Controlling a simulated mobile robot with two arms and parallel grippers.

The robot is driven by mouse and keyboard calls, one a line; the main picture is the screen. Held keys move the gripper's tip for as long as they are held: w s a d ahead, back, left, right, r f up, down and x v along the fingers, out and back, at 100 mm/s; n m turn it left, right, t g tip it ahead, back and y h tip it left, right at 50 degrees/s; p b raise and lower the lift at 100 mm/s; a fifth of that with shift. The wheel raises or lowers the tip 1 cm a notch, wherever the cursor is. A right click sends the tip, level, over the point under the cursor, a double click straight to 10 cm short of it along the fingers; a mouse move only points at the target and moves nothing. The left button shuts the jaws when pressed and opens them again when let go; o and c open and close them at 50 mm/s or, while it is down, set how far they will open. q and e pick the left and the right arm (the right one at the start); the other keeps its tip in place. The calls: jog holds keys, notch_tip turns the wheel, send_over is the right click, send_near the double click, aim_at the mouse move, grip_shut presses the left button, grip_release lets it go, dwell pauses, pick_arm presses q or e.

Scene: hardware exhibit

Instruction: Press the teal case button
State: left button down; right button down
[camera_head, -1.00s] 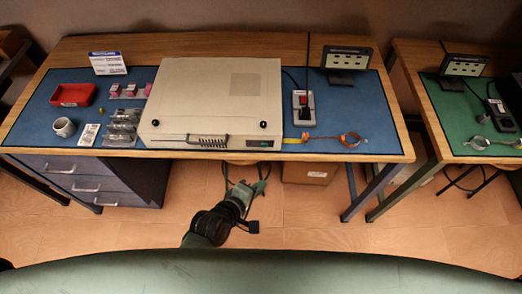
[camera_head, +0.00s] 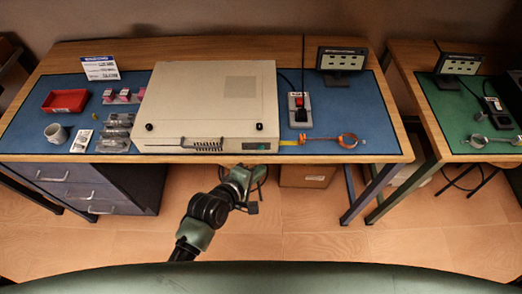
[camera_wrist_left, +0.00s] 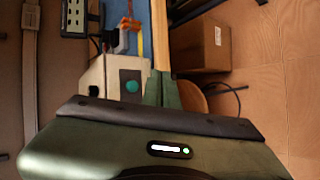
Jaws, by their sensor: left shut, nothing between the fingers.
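The beige case (camera_head: 207,105) lies flat on the blue mat of the near table. The teal button is on the right part of its front face; in the head view the dark panel (camera_head: 256,146) there shows small. In the left wrist view the round teal button (camera_wrist_left: 132,86) shows clearly on the case's pale front (camera_wrist_left: 113,75). My left gripper (camera_head: 243,177) is just below and in front of the case's front right, apart from the panel. Its shut green fingers (camera_wrist_left: 161,88) show beside the button in the wrist view, empty. My right gripper is out of view.
The table's wooden front edge (camera_head: 90,158) runs just above my left gripper. A cardboard box (camera_head: 306,175) stands on the floor below.

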aim_at(266, 149)
pick_arm(q)
jog(key=shift+w, duration=2.1)
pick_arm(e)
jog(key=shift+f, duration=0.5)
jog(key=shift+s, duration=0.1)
pick_arm(q)
jog(key=shift+w, duration=0.4)
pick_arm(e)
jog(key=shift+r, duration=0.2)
pick_arm(q)
jog(key=shift+w, duration=0.45)
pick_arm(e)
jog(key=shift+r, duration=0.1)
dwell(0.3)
pick_arm(q)
jog(key=shift+s+p, duration=0.75)
jog(key=shift+s, duration=0.15)
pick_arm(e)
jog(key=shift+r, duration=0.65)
